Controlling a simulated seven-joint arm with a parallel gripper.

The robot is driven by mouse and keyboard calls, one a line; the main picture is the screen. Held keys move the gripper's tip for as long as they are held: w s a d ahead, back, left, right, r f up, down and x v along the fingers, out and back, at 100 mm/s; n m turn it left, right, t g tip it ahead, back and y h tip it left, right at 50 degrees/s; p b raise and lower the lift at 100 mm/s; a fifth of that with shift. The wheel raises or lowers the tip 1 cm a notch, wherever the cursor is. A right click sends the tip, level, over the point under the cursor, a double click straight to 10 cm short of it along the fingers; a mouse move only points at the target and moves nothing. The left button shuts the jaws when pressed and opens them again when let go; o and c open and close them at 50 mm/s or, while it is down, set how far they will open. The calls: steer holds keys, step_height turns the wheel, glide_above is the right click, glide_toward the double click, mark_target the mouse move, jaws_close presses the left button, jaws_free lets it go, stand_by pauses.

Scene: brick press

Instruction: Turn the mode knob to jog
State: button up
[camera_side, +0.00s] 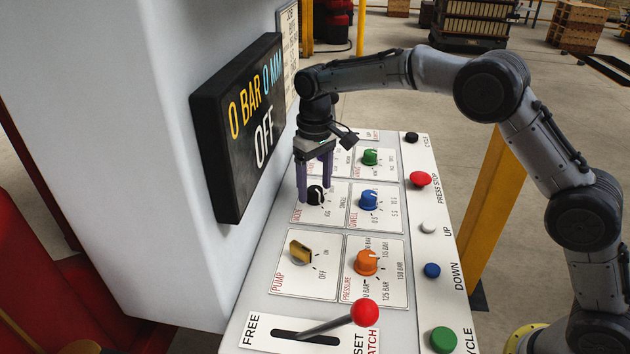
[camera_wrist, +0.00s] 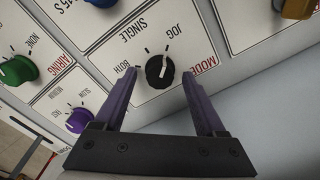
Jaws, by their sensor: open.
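The mode knob (camera_side: 315,195) is a small black round knob with a white pointer mark, on a white plate of the sloping panel. It also shows in the wrist view (camera_wrist: 160,70), with JOG and SINGLE printed above it and tick marks around its upper side. The white mark is near upright in that view; I cannot tell exactly which tick it meets. My gripper (camera_wrist: 158,76) is open, its purple fingers on either side of the knob with gaps. In the side view my gripper (camera_side: 314,183) points down at the knob; contact cannot be told.
A blue dwell knob (camera_side: 368,200) and a green knob (camera_side: 370,157) sit close by. The yellow pump knob (camera_side: 299,252), orange pressure knob (camera_side: 366,263) and red-balled lever (camera_side: 365,312) are nearer. A display (camera_side: 240,125) reading OFF stands left. Buttons line the right edge.

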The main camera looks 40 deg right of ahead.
step_height(320, 180, up, 14)
stand_by(0.6)
step_height(320, 180, up, 4)
steer(key=t, duration=0.1)
glide_above(315, 189)
steer(key=s+d, duration=0.1)
steer(key=s+d+r+m+t, duration=0.1)
steer(key=s+d+r, duration=0.4)
steer(key=s+r, duration=0.45)
steer(key=s+d+t, duration=0.1)
steer(key=s+d, duration=0.2)
steer(key=s, duration=0.7)
steer(key=s+d+f+t, duration=0.2)
steer(key=s+f, duration=0.5)
steer(key=s, duration=0.3)
steer(key=s+f, duration=0.5)
steer(key=f, duration=0.6)
steer(key=shift+s+d+t, duration=0.15)
steer(key=shift+s+t, duration=0.05)
steer(key=shift+t, duration=0.1)
